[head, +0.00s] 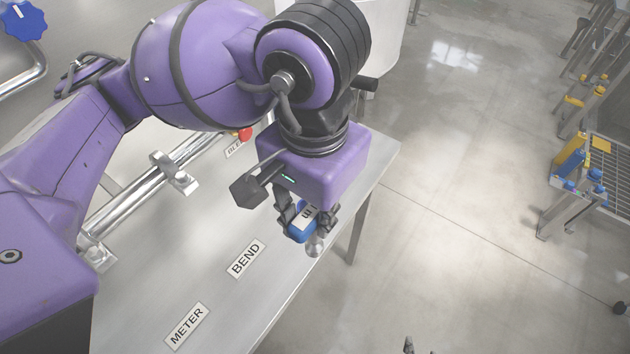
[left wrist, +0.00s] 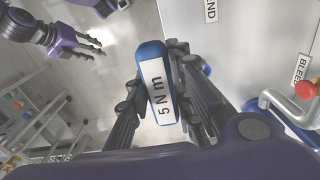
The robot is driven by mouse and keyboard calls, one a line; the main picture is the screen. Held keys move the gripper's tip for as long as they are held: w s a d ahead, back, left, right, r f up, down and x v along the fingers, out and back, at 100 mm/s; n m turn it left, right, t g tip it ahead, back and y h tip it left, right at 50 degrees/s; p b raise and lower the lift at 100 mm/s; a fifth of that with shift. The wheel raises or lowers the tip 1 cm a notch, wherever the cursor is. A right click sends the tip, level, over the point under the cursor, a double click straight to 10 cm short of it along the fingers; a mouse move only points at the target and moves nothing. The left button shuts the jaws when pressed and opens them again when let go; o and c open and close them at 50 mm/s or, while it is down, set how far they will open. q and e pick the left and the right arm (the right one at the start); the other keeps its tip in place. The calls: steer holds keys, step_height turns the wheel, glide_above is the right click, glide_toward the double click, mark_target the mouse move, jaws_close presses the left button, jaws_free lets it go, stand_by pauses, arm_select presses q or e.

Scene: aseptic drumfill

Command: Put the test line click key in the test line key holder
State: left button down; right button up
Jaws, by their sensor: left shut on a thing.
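My left gripper (head: 305,218) is shut on a blue click key (head: 301,234) with a white label. It holds the key near the right edge of the steel table. In the left wrist view the key (left wrist: 157,75) lies between the fingers of the left gripper (left wrist: 163,88), and its label reads "5 N m". My right gripper (left wrist: 88,45) shows at the upper left of the left wrist view, its fingers apart with nothing visible between them. I cannot make out the test line key holder for certain in either view.
A red knob (head: 245,134) is behind my left wrist. A rack (head: 605,165) with blue and yellow items stands far right. Open floor (head: 460,200) lies between.

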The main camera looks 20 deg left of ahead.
arm_select(q)
steer(key=shift+w+a, duration=0.15)
steer(key=shift+a, duration=0.05)
steer(key=w+a+f, duration=0.2)
steer(key=w+f, duration=0.4)
steer(key=w+a+f, duration=0.2)
steer(key=w+f, duration=0.5)
steer(key=shift+a+p, duration=0.35)
steer(key=shift+p, duration=0.05)
arm_select(e)
steer(key=shift+w+a+r, duration=0.25)
steer(key=shift+w+r, duration=0.25)
steer(key=shift+w, duration=0.05)
arm_select(q)
steer(key=shift+f, duration=0.25)
steer(key=c, duration=1.6)
jaws_free()
steer(key=shift+o, duration=0.2)
steer(key=shift+r, duration=0.1)
arm_select(e)
steer(key=shift+d+f, duration=0.1)
steer(key=shift+f, duration=0.05)
